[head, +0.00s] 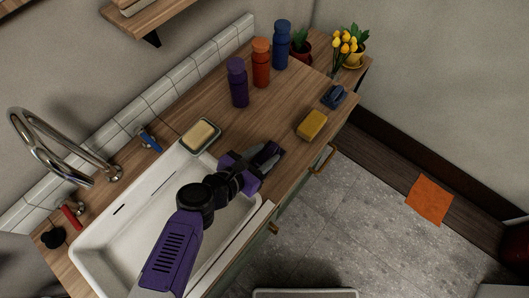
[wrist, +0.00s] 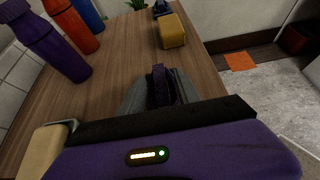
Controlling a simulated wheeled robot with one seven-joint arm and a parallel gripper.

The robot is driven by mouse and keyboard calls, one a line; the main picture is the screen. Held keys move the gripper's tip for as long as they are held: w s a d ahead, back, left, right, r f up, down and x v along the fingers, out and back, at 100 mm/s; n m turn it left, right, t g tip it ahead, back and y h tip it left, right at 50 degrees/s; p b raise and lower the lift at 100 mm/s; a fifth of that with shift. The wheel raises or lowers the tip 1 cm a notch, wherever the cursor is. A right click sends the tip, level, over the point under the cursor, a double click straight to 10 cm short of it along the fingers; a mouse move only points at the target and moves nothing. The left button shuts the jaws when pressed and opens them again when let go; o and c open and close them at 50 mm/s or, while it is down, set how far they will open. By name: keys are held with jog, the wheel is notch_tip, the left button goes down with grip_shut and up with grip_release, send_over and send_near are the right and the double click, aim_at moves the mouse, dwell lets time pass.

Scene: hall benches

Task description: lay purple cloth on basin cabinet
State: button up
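The basin cabinet has a wooden top (head: 205,105) with a white basin (head: 115,235) set in it and a greenish front with handles. My gripper (head: 264,158) is over the wooden top, right of the basin and near the front edge. In the wrist view my gripper (wrist: 160,95) has its grey fingers closed around a small, dark purple cloth (wrist: 161,82), which stands up between them. In the head view the purple cloth (head: 268,151) is a dark patch at the fingertips. I cannot tell whether it touches the wood.
A yellow sponge (head: 312,124) and a blue item (head: 334,96) lie beyond my gripper. Purple (head: 238,82), orange (head: 261,62) and blue (head: 281,45) bottles stand at the back. A soap dish (head: 201,134) sits beside the basin. An orange cloth (head: 430,200) lies on the floor.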

jog(key=b+v, duration=0.3)
jog(key=v, duration=0.8)
jog(key=shift+s+a, duration=0.2)
jog(key=shift+s, duration=0.05)
jog(key=shift+s, duration=0.1)
jog(key=s+d+f+n+t+y, duration=0.1)
jog(key=s+d+f+n, duration=0.1)
jog(key=s+d+n, duration=0.5)
jog(key=s+d+f+n+t+y, duration=0.15)
jog(key=s+d+n, duration=0.25)
jog(key=s+n, duration=0.7)
jog(key=s+d+r+n+t+y, duration=0.1)
jog(key=d+r+n, duration=0.4)
jog(key=n, duration=0.8)
jog(key=s+d+r+n+t+y, duration=0.1)
jog(key=d+r+n+y, duration=0.3)
jog(key=d+n, duration=0.7)
jog(key=shift+s+r+n+t, duration=0.35)
jog(key=shift+r+n, duration=0.25)
jog(key=shift+n, duration=0.3)
